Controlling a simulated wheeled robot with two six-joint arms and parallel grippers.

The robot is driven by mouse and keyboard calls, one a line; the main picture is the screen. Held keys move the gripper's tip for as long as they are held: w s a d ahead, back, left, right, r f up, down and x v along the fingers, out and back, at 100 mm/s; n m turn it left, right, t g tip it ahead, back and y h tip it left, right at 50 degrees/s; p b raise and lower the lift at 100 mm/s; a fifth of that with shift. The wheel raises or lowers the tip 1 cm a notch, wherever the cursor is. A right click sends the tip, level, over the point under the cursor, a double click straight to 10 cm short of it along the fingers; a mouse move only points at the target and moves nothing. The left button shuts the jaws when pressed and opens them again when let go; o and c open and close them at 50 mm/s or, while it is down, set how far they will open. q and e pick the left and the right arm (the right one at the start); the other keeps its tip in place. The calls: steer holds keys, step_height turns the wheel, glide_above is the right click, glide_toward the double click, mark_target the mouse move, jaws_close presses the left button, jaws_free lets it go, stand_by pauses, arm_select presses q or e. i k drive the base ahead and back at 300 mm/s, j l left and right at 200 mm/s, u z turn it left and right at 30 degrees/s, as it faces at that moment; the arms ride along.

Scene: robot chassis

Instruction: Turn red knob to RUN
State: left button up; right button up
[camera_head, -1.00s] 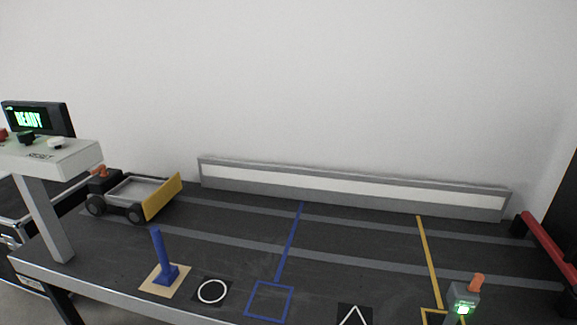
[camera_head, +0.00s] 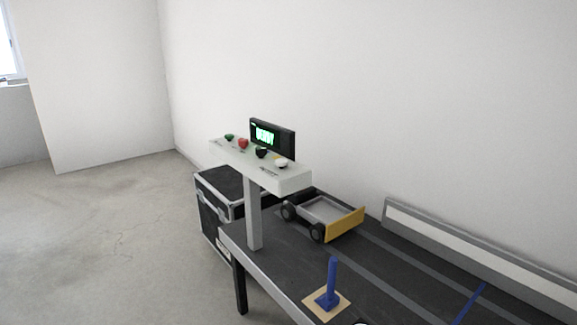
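The red knob (camera_head: 243,143) sits on top of a white control panel (camera_head: 290,181) on a grey post, at the near-left end of the dark table. A green knob (camera_head: 229,138) is to its left; a black knob (camera_head: 261,152) and a white knob (camera_head: 281,163) are to its right. Labels on the panel are too small to read. A black display (camera_head: 286,143) behind the knobs shows green text that looks like READY. Neither of my grippers shows in the head view.
A small cart (camera_head: 322,215) with a yellow front plate stands on the dark table (camera_head: 285,262). A blue post (camera_head: 333,280) on a tan base stands near the table's front edge. A black case (camera_head: 218,190) is behind the panel. The floor (camera_head: 110,235) to the left is clear.

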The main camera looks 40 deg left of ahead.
mark_target(243, 142)
steer(key=u, duration=1.6)
